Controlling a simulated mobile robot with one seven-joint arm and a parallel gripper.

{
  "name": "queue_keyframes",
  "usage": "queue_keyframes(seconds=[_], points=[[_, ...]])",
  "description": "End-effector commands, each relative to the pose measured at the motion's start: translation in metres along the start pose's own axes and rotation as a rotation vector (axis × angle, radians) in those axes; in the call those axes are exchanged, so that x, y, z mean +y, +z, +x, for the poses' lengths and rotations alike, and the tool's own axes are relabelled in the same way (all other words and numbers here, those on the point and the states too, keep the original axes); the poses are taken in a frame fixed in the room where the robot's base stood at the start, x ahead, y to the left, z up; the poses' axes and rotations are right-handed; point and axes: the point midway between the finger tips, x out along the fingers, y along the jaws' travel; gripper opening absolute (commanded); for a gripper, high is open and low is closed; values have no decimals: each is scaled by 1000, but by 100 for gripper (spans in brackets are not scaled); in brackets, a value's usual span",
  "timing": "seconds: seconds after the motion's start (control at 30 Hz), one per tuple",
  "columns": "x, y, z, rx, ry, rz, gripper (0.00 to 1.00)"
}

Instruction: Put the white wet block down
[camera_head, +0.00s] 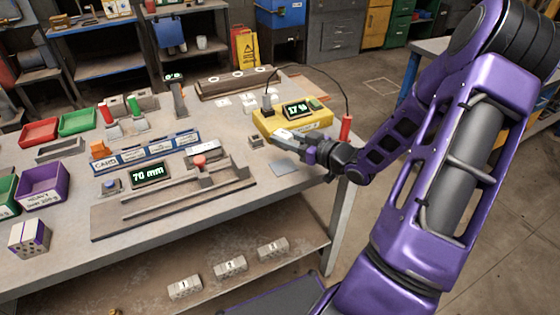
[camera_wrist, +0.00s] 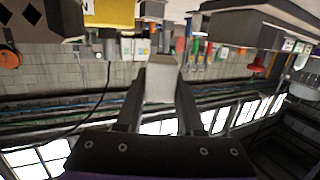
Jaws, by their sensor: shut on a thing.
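My gripper (camera_head: 290,139) is at the front of the yellow meter (camera_head: 309,123), whose display reads about 17 %. In the wrist view my gripper (camera_wrist: 160,95) is shut on a pale grey-white block (camera_wrist: 161,78), held between its two fingers. In the head view the block is small and largely hidden by the fingers, so I cannot tell whether it touches the table or the meter. Whether it is wet does not show.
A flat grey pad (camera_head: 284,168) lies on the bench (camera_head: 250,205) just below my gripper. A small grey piece (camera_head: 255,140) sits to its left. A red probe (camera_head: 346,127) stands to its right.

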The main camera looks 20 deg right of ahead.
Motion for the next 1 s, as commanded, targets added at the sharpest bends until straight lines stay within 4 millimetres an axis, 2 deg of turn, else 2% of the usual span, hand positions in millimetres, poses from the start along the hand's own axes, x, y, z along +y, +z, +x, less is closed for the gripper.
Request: queue_keyframes(seconds=[0.03, 0.1, 0.33, 0.53, 0.93, 0.97, 1.0], points=[[0, 13, 2, 0, -1, 5, 0], [0, 24, 4, 1, -1, 4, 0], [0, 41, 7, 1, 0, 0, 0], [0, 69, 11, 1, 0, 2, 0], [0, 75, 12, 1, 0, -2, 0], [0, 75, 12, 1, 0, -2, 38], [0, 74, 12, 1, 0, -2, 46]])
